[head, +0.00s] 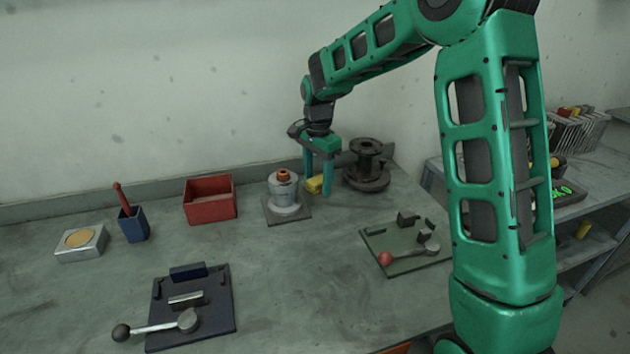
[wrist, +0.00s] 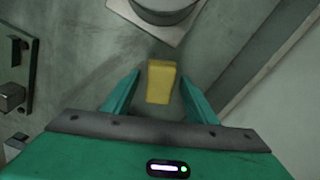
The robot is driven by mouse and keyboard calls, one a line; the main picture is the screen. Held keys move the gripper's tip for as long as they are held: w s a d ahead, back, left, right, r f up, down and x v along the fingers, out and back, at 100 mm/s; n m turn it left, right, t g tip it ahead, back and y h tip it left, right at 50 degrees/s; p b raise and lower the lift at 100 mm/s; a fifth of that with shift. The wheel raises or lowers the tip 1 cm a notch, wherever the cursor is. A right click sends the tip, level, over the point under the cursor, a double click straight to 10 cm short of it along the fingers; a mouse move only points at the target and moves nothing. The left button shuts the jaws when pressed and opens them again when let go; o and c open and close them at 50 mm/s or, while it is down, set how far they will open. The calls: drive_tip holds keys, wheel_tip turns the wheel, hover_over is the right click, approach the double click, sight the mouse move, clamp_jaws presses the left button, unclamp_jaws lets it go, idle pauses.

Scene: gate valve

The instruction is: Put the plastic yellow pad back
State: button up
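The yellow pad (head: 315,184) is a small block on the grey bench, between the grey-white cylinder fixture and the dark spool-shaped valve part. In the wrist view the yellow pad (wrist: 161,81) lies between and slightly beyond my two green fingers, with gaps on both sides. My gripper (head: 318,187) points down over the pad, fingers apart. In the wrist view my gripper (wrist: 160,92) is open and empty. One finger partly hides the pad in the head view.
The cylinder fixture (head: 284,196) on its square plate stands left of the pad, and the dark flanged spool (head: 367,168) stands close on the right. A red box (head: 210,199), a blue cup (head: 133,224) and two lever plates occupy the bench. The middle front is clear.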

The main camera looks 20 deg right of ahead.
sight(318, 180)
drive_tip(key=shift+r, duration=0.1)
wheel_tip(318, 180, up, 12)
idle(0.5)
drive_tip(key=s+d+n+h, duration=0.1)
drive_tip(key=s+d+n, duration=0.1)
drive_tip(key=s+d, duration=0.6)
drive_tip(key=s+d+n, duration=0.1)
drive_tip(key=s+d, duration=0.5)
drive_tip(key=s, duration=0.5)
drive_tip(key=s+d+f+n, duration=0.1)
drive_tip(key=s+f, duration=0.1)
drive_tip(key=s, duration=0.5)
drive_tip(key=s+d+f+n, duration=0.1)
drive_tip(key=s+f, duration=0.1)
drive_tip(key=s, duration=0.5)
drive_tip(key=s+d+f+n+y, duration=0.1)
drive_tip(key=s+f+n, duration=0.1)
drive_tip(key=s, duration=0.5)
drive_tip(key=shift+s+f, duration=0.2)
